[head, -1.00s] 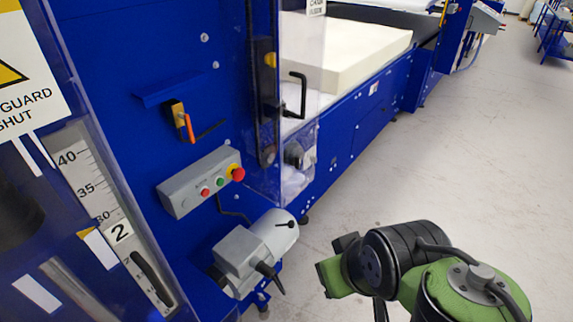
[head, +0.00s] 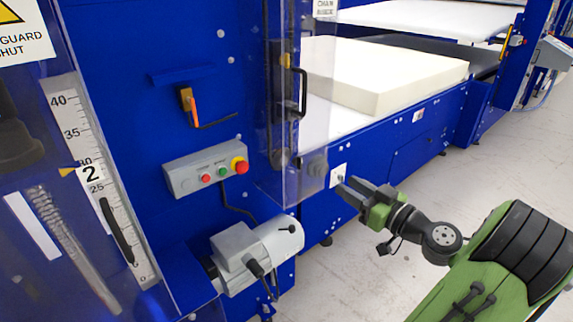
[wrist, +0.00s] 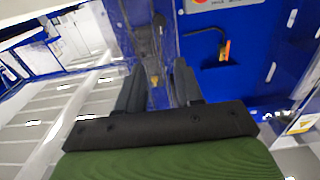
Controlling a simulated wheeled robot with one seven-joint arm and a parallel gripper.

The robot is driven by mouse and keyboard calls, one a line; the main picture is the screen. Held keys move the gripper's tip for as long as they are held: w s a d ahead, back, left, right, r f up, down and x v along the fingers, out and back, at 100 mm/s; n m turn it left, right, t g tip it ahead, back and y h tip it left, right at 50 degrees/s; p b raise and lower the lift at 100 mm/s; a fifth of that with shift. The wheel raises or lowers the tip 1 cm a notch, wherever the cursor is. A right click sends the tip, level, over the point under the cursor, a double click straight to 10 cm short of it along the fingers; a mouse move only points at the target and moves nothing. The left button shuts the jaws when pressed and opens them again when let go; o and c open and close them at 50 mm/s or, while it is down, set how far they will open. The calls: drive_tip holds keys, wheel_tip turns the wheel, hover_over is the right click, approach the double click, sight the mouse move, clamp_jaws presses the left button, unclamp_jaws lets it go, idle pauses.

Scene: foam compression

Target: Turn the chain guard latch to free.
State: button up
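My gripper (head: 352,188) is in front of the lower right of the clear guard, near a small white plate on the blue frame. In the wrist view my gripper (wrist: 156,88) has its two dark fingers apart, with nothing held between them. The clear chain guard (head: 308,135) has a black handle (head: 302,92), a grey knob (head: 317,165) low down and a yellow piece (head: 285,60) near its left edge. An orange-tipped lever (head: 190,105) hangs on the blue panel; it shows in the wrist view (wrist: 226,50). I cannot tell which part is the latch or its setting.
A grey button box (head: 206,168) with a red knob sits below the lever. A grey motor (head: 258,255) juts out beneath it. A cream foam block (head: 385,75) lies on the bed behind the guard.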

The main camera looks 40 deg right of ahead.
sight(302, 159)
drive_tip(key=w, duration=1)
drive_tip(key=w+p, duration=0.1)
drive_tip(key=w, duration=0.4)
drive_tip(key=shift+w+a, duration=0.3)
clamp_jaws()
